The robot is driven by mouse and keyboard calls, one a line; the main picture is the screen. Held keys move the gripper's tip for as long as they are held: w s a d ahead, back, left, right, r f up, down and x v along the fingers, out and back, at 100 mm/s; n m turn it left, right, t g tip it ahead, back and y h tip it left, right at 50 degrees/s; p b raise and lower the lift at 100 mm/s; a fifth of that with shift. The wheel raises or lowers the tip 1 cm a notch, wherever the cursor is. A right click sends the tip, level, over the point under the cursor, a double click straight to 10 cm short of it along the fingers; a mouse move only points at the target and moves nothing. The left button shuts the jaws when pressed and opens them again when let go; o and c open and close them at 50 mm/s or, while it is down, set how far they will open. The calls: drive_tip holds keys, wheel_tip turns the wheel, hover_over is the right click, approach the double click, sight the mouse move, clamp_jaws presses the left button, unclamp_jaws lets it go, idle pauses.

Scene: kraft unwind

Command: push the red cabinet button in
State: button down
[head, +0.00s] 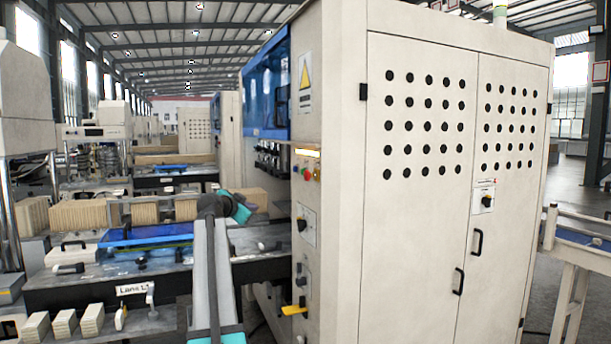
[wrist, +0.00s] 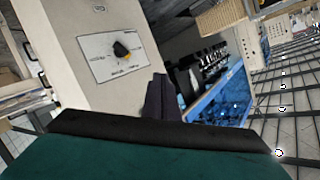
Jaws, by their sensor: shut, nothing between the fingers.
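The beige cabinet (head: 415,225) fills the right half of the head view. In the wrist view my closed dark fingers (wrist: 163,98) point past a plate with a black and yellow rotary knob (wrist: 122,50). I cannot make out the red button in the wrist view.
A yellow-handled lever (head: 294,311) juts from the lower cabinet face. Left of it is a machine bench with a blue plate (head: 145,235) and wooden blocks (head: 64,325). Blue machine guarding (head: 265,85) stands behind the face. A rail-like stand (head: 575,245) is at far right.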

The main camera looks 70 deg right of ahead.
sight(310, 175)
drive_tip(key=s+d+r+m+g+h, duration=0.1)
drive_tip(key=s+d+r+m, duration=0.1)
drive_tip(key=s+r, duration=0.4)
wheel_tip(310, 175, up, 5)
drive_tip(key=shift+s+f+g+p, duration=0.2)
drive_tip(key=shift+s+g+p, duration=0.1)
drive_tip(key=shift+s, duration=0.05)
drive_tip(key=shift+d, duration=0.15)
drive_tip(key=s+d+p, duration=0.2)
drive_tip(key=s+d, duration=0.3)
drive_tip(key=s, duration=0.1)
drive_tip(key=shift+s+d+p, duration=0.25)
drive_tip(key=shift+s+p, duration=0.1)
drive_tip(key=shift+p, duration=0.05)
drive_tip(key=shift+s+d+b, duration=0.6)
drive_tip(key=shift+s+b, duration=0.1)
drive_tip(key=shift+s, duration=0.05)
idle(3.1)
drive_tip(key=shift+w+a, duration=0.1)
drive_tip(key=shift+w+a+b, duration=0.55)
drive_tip(key=shift+w+b, duration=0.05)
drive_tip(key=shift+b, duration=0.15)
